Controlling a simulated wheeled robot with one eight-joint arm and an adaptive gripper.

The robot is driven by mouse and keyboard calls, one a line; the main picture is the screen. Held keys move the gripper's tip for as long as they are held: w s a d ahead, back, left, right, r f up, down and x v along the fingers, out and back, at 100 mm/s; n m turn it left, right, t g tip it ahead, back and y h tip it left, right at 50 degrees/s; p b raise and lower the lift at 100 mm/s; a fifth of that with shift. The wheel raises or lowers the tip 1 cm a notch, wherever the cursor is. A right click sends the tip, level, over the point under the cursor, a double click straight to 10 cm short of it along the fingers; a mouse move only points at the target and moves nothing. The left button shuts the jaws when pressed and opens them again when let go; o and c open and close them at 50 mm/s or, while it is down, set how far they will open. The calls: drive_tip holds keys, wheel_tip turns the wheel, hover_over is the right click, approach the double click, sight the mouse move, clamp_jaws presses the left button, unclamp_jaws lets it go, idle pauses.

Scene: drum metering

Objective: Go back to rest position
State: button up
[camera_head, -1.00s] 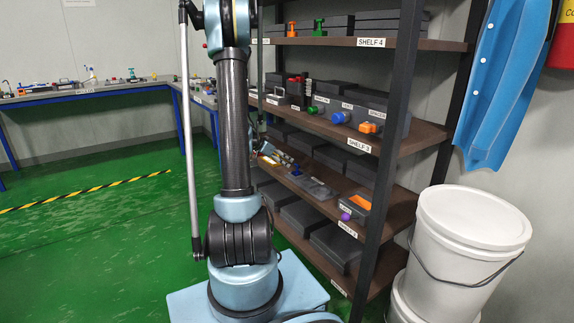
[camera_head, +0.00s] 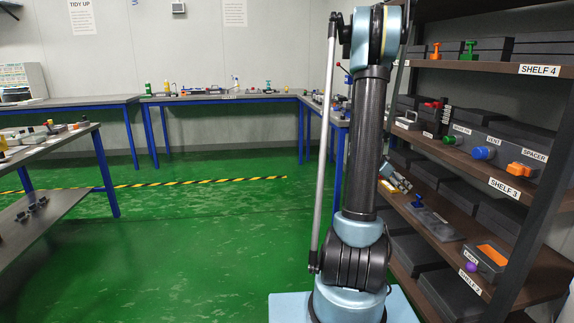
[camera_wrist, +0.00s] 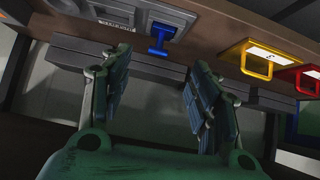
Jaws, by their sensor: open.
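My gripper (camera_wrist: 158,100) shows in the wrist view with its two ribbed dark fingers spread apart and nothing between them. It faces a brown shelf board (camera_wrist: 225,37) with grey boxes beyond. A blue T-shaped handle (camera_wrist: 160,38) on a grey device lies just past the fingertips, apart from them. A yellow frame handle (camera_wrist: 250,58) and a red one (camera_wrist: 303,78) are to the right. In the head view my arm stands upright in front of the shelf rack; the gripper itself is not visible there.
The shelf rack (camera_head: 545,170) with labelled shelves stands close on the right. A table (camera_head: 62,138) with small items is at the left. Blue-legged benches (camera_head: 215,98) line the back wall. Green floor (camera_head: 200,230) is clear between them, crossed by a yellow-black stripe (camera_head: 150,184).

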drive_tip(key=s+a+r+n+t+y, duration=0.1)
drive_tip(key=s+a+r+n+y, duration=0.2)
drive_tip(key=s+a, duration=0.45)
drive_tip(key=s+a+r+n+y, duration=0.15)
drive_tip(key=s+a+n, duration=0.25)
drive_tip(key=a, duration=0.6)
drive_tip(key=s+a+f+n+y, duration=0.2)
drive_tip(key=s+a+n, duration=0.2)
drive_tip(key=s+a, duration=0.4)
drive_tip(key=s+a+f+n+y, duration=0.2)
drive_tip(key=s+a+n, duration=0.3)
drive_tip(key=s+a, duration=0.4)
drive_tip(key=shift+s+a+f+n+y, duration=0.15)
drive_tip(key=shift+s+f+n+y, duration=0.15)
drive_tip(key=shift+s+y, duration=0.5)
